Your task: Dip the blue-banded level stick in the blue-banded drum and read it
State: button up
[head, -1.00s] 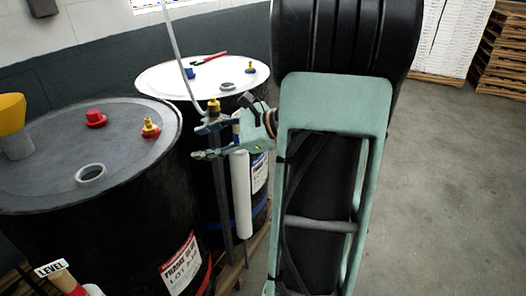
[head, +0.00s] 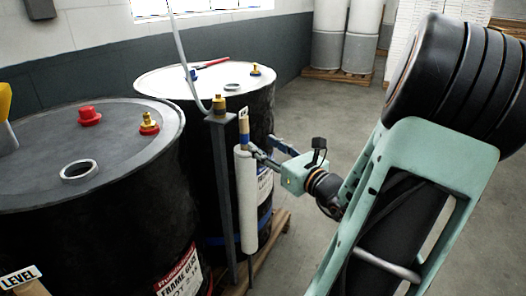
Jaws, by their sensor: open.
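The blue-banded drum (head: 212,150) stands at the back. It is black with a white lid, a blue band low on its side and a round grey-rimmed opening (head: 233,87) in the lid. The level stick (head: 244,128) has a tan handle with a blue band. It stands upright at the top of a white tube (head: 246,200) in front of this drum; its lower part is hidden. My gripper (head: 266,150) is open and empty, just right of the stick, its fingers pointing left at the height of the tube's top. I cannot tell whether a finger touches the stick.
A grey-topped drum (head: 95,150) with an open ring and red and yellow caps stands at left. A grey post (head: 222,190) with a yellow fitting and a hose rises beside the tube. A LEVEL sign (head: 20,277) is at lower left.

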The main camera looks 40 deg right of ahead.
aim_at(247, 134)
jog(key=w, duration=0.3)
jog(key=w+b, duration=0.1)
jog(key=w, duration=0.3)
jog(key=w+b, duration=0.1)
jog(key=w, duration=0.2)
jog(key=shift+w+d, duration=0.25)
jog(key=shift+d, duration=0.15)
jog(key=shift+c, duration=0.3)
